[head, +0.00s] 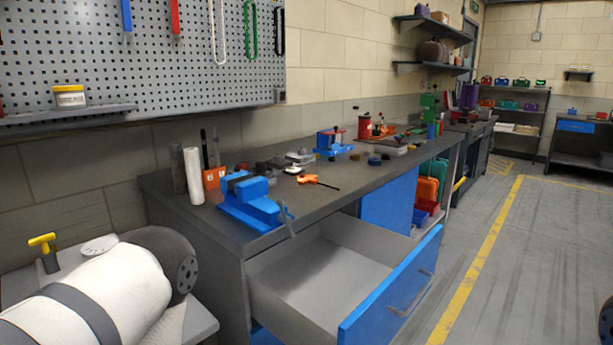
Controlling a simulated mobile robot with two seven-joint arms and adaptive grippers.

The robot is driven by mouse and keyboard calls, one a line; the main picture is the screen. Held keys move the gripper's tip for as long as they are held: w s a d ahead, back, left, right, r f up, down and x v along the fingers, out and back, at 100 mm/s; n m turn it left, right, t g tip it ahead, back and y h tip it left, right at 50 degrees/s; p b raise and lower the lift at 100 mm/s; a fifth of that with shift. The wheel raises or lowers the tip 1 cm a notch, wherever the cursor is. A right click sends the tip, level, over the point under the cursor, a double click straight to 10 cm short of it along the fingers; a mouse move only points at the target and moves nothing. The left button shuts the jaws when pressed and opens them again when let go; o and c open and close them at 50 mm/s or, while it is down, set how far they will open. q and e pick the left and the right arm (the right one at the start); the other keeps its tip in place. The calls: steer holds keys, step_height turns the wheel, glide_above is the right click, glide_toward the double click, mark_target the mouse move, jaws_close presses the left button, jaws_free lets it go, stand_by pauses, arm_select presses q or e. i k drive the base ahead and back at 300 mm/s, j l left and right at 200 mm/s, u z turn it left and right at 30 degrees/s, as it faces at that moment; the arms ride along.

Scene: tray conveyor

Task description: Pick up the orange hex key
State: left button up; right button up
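The orange hex key (308,180) lies on the dark workbench top, right of the blue vise, in the head view. It has an orange handle and a thin dark shaft pointing right. Nothing covers it. A white and dark arm part shows at the lower left, but neither of my grippers is in view.
The blue vise (251,200) sits at the bench's near edge. An empty drawer (318,262) stands open below the bench top (345,172). A white roll (193,176) stands behind the vise. Several small items and another blue device (332,143) lie farther back.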

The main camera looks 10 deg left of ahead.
mark_target(301, 179)
steer(key=i+l+u, duration=0.2)
steer(key=l, duration=0.4)
steer(key=l+u, duration=0.25)
steer(key=l, duration=0.35)
steer(key=i+l+u, duration=0.1)
steer(key=l, duration=0.25)
steer(key=i+l+u, duration=0.15)
steer(key=l, duration=0.2)
steer(key=i+l+u, duration=0.1)
steer(key=l, duration=0.25)
steer(key=i+l+u, duration=0.15)
steer(key=l, duration=0.25)
steer(key=i+l+u, duration=0.1)
steer(key=l, duration=0.25)
steer(key=i+l+u, duration=0.1)
steer(key=l, duration=0.25)
steer(key=i+l+u, duration=0.15)
steer(key=l, duration=0.25)
steer(key=i+l+u, duration=0.1)
steer(key=l, duration=0.3)
steer(key=i+l+u, duration=0.15)
steer(key=l, duration=0.2)
steer(key=i+l+u, duration=0.1)
steer(key=l, duration=0.25)
steer(key=i+l+u, duration=0.15)
steer(key=l, duration=0.2)
steer(key=i+l+u, duration=0.1)
steer(key=l, duration=0.3)
steer(key=i, duration=0.1)
